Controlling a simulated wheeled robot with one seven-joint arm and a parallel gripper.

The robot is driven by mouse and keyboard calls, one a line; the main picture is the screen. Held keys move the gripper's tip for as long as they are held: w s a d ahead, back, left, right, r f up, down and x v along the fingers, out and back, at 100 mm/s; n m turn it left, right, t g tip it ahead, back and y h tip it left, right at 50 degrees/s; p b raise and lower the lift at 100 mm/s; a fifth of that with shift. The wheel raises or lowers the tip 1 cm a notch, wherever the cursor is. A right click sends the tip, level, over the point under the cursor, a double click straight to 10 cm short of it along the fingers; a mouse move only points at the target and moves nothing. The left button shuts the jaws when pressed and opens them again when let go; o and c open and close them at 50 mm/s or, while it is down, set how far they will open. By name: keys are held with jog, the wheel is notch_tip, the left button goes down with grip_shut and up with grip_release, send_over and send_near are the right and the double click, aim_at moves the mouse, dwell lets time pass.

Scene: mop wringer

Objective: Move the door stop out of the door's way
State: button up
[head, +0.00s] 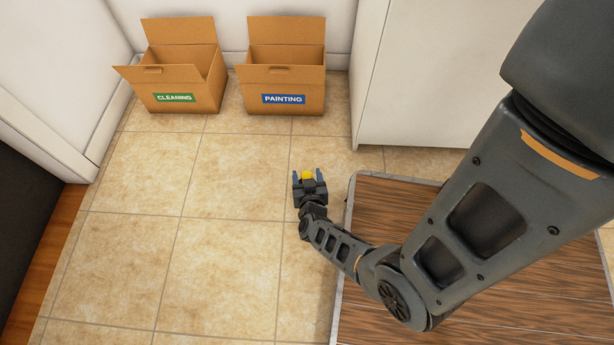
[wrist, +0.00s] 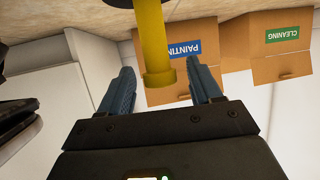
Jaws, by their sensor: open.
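A yellow post-like thing (wrist: 156,45), which I take to be the door stop, stands between my fingers in the wrist view. A dark part shows at its far end, at the top edge of that picture. In the head view only a small yellow top (head: 307,175) shows between the fingers. My gripper (head: 307,173) is open around it, low over the tiled floor. In the wrist view the gripper (wrist: 162,70) has a finger on each side of the post, with gaps visible. I cannot make out a door for certain.
Two open cardboard boxes, labelled cleaning (head: 189,92) and painting (head: 288,90), stand by the back wall. A white cabinet (head: 415,75) is at the back right. A wood-topped surface (head: 365,210) lies under my arm. The tiled floor (head: 150,240) to the left is clear.

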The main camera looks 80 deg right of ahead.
jog(key=p+v, duration=0.4)
jog(key=v, duration=0.8)
